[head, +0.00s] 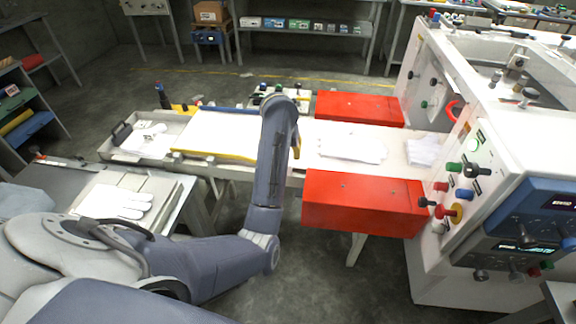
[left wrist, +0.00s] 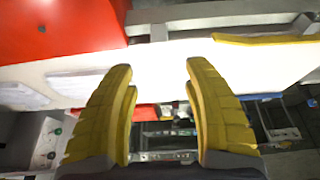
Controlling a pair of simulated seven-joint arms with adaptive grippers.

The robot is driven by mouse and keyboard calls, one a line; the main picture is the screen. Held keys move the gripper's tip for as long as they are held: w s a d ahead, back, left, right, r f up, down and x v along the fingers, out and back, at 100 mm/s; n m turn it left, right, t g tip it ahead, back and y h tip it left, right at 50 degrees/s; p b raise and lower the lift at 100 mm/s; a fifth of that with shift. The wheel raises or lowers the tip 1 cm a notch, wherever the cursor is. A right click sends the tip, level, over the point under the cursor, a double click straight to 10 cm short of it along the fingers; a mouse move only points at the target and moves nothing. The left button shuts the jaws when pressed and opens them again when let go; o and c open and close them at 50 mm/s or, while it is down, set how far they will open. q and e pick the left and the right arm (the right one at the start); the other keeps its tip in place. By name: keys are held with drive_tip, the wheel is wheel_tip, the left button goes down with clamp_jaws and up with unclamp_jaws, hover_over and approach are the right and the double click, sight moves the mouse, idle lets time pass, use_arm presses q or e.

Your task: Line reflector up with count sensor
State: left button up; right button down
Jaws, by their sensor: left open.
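My left gripper (left wrist: 159,70) is open and empty in the left wrist view, its two yellow fingers spread over the white conveyor bed (left wrist: 180,78). In the head view only a bit of yellow finger (head: 297,146) shows beside my forearm, above the conveyor. A small cluster of dark and coloured fittings (head: 270,94) stands at the conveyor's far edge, partly behind my wrist. I cannot tell which part is the reflector or the count sensor. My right gripper is not in view.
Two red covers (head: 360,107) (head: 362,203) flank the conveyor near the white machine (head: 470,150). White gloves (head: 352,148) lie on the bed. A yellow-edged sheet (head: 222,136) and a grey tray (head: 112,149) are to the left. A side table (head: 163,183) holds another glove.

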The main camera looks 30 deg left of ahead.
use_arm(q)
drive_tip(key=x, duration=1.2)
drive_tip(key=shift+f, duration=0.25)
drive_tip(key=shift+c, duration=0.4)
drive_tip(key=shift+s, duration=0.1)
clamp_jaws()
